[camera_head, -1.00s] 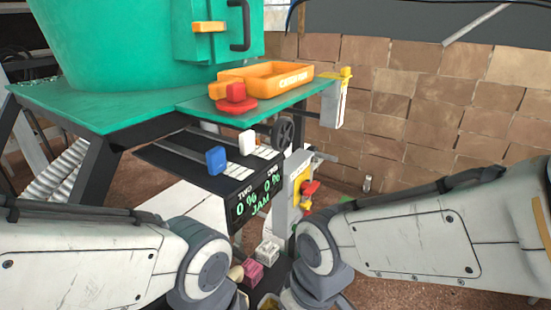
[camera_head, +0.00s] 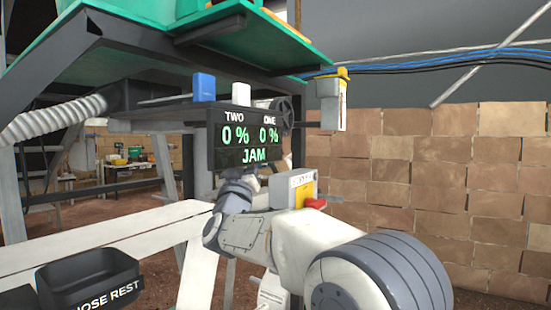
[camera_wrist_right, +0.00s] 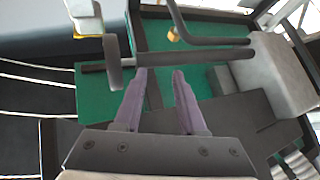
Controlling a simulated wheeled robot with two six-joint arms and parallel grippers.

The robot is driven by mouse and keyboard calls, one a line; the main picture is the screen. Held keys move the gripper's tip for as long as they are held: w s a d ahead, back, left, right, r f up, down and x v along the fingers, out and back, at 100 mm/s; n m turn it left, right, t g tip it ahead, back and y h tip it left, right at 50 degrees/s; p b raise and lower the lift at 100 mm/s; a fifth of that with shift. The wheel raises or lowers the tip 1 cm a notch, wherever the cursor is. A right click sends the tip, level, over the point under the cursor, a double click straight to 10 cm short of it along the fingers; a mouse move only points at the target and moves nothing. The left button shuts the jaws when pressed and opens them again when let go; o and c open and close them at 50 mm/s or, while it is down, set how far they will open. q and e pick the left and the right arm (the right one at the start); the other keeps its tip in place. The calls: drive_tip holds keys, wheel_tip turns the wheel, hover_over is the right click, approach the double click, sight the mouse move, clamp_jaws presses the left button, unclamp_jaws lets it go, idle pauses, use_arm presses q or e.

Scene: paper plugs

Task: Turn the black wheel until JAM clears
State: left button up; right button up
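The black wheel (camera_head: 285,116) is upright in the head view, just right of the display and partly hidden behind it. The black display (camera_head: 247,138) reads TWO 0%, ONE 0% and JAM in green. My right arm reaches in below the display; its gripper is hidden there. In the right wrist view my right gripper (camera_wrist_right: 159,74) is open, its two fingers apart with nothing between them. A dark bar (camera_wrist_right: 190,58) crosses just beyond the fingertips and meets an upright dark piece (camera_wrist_right: 113,65); I cannot tell whether this is the wheel edge-on. My left gripper is out of view.
A blue block (camera_head: 204,87) and a white block (camera_head: 241,94) stand above the display. A yellow panel with a red knob (camera_head: 315,203) is below right. A hose rest tray (camera_head: 90,281) is at lower left. A green overhang (camera_head: 135,32) is above. A brick wall stands right.

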drive_tip(key=s+d+r+m+g+h+b, duration=0.1)
drive_tip(key=s+d+r+m+g+h, duration=0.2)
drive_tip(key=m+h, duration=0.65)
drive_tip(key=shift+n+h, duration=0.75)
drive_tip(key=shift+h, duration=0.2)
drive_tip(key=p+x, duration=0.2)
drive_tip(key=x, duration=0.6)
drive_tip(key=shift+w+d+r, duration=0.15)
drive_tip(key=shift+w+d, duration=0.1)
drive_tip(key=shift+d, duration=0.1)
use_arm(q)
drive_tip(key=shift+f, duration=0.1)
use_arm(e)
clamp_jaws()
